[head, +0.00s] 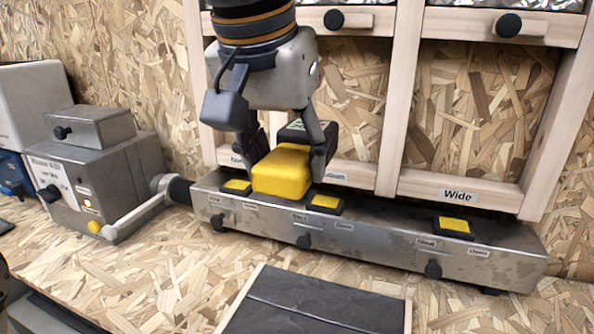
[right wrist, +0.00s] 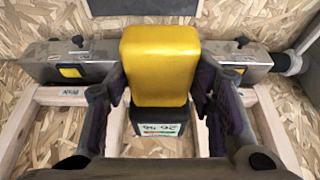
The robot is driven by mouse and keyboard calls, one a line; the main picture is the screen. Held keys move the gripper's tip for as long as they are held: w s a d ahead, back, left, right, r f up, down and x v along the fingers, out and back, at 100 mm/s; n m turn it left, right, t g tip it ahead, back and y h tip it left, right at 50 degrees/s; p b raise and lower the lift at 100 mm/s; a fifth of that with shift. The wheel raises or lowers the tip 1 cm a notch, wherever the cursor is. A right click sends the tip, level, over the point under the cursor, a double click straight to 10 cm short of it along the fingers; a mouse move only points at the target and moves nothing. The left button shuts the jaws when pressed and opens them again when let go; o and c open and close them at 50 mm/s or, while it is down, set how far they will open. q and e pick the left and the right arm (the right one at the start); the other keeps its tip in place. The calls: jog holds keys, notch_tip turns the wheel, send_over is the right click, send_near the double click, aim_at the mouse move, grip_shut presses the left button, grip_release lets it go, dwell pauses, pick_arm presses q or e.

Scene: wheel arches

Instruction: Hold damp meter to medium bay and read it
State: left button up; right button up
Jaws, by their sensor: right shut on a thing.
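My right gripper (head: 288,150) is shut on the damp meter (head: 283,170), a yellow block with a black end. In the right wrist view the meter (right wrist: 160,65) sits between the fingers (right wrist: 165,95). Its black end carries a pale display (right wrist: 160,130) with dark digits, upside down and too small to read surely. In the head view the meter is just above the metal rail, its black end toward the wooden frame. The medium bay (head: 352,100) is right of the gripper, its label (head: 334,177) partly hidden. Contact with the bay cannot be told. My left gripper is not identifiable.
The metal rail (head: 390,235) with yellow pads and black knobs runs below the bays. The wide bay (head: 470,120) is at the right. A grey box (head: 95,180) joins the rail at the left. A dark slab (head: 315,305) lies in front.

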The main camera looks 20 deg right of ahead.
aim_at(299, 148)
jog(key=w+d, duration=0.2)
jog(key=w, duration=0.1)
jog(key=w+d, duration=0.2)
jog(key=w, duration=0.1)
jog(key=w+d, duration=0.2)
jog(key=w, duration=0.1)
jog(key=shift+w+d+f+b, duration=0.15)
jog(key=shift+d+b, duration=0.15)
jog(key=shift+d, duration=0.05)
pick_arm(q)
jog(key=shift+s+f, duration=0.5)
jog(key=shift+s, duration=0.15)
pick_arm(e)
jog(key=shift+w+d, duration=0.4)
jog(key=shift+w, duration=0.1)
pick_arm(q)
jog(key=shift+g, duration=0.3)
pick_arm(e)
jog(key=shift+w+d, duration=0.1)
jog(key=shift+w, duration=0.1)
pick_arm(q)
jog(key=shift+w+r, duration=0.2)
pick_arm(e)
jog(key=shift+r, duration=0.2)
